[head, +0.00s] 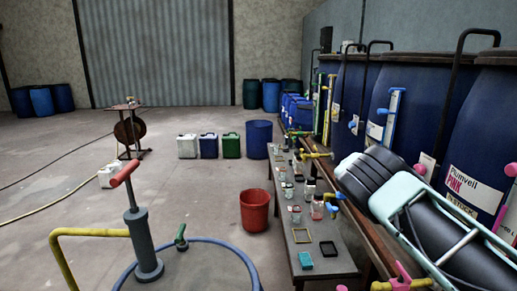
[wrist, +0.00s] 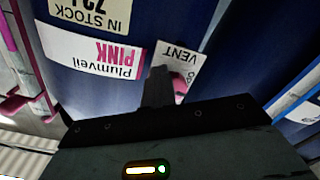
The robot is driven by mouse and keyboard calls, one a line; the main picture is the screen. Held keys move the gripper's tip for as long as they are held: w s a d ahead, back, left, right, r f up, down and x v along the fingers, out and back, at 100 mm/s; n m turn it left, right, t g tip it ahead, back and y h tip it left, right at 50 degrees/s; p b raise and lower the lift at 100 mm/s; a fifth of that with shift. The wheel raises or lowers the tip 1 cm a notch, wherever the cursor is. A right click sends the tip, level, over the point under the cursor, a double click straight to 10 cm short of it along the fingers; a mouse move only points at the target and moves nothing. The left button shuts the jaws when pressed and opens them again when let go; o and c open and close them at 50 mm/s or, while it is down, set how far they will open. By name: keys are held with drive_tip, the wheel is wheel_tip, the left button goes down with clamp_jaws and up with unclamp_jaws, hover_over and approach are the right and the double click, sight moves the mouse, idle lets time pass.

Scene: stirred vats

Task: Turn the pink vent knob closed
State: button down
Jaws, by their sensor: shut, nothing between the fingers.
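The pink vent knob (head: 420,169) is on the front of the dark blue vat (head: 470,130) labelled Plumveil PINK, left of the label in the head view. In the wrist view the knob (wrist: 180,84) shows just below the white VENT tag (wrist: 177,60), partly hidden. My gripper (wrist: 158,80) is shut and empty, its fingertips close beside the knob's left side in that picture. I cannot tell if they touch it, or how far the knob is turned. The head view shows my arm, but I cannot make out the fingertips there.
A pink tap (head: 400,277) sticks out low in front of the vat. Pink gauge fittings (wrist: 18,104) stand left in the wrist view. Other blue vats (head: 400,85) line the right side. A bench (head: 325,262) with small jars and a red bucket (head: 254,210) stand left of them.

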drive_tip(key=shift+w+f+b, duration=0.35)
drive_tip(key=shift+w+b, duration=0.35)
drive_tip(key=shift+b, duration=2.65)
drive_tip(key=shift+w+r+b, duration=0.1)
drive_tip(key=shift+w+b, duration=0.35)
drive_tip(key=shift+b, duration=1.1)
drive_tip(key=shift+f+b, duration=0.2)
drive_tip(key=shift+b, duration=0.1)
drive_tip(key=a+b, duration=0.2)
drive_tip(key=a, duration=0.4)
drive_tip(key=shift+s+f, duration=0.25)
drive_tip(key=shift+f, duration=0.2)
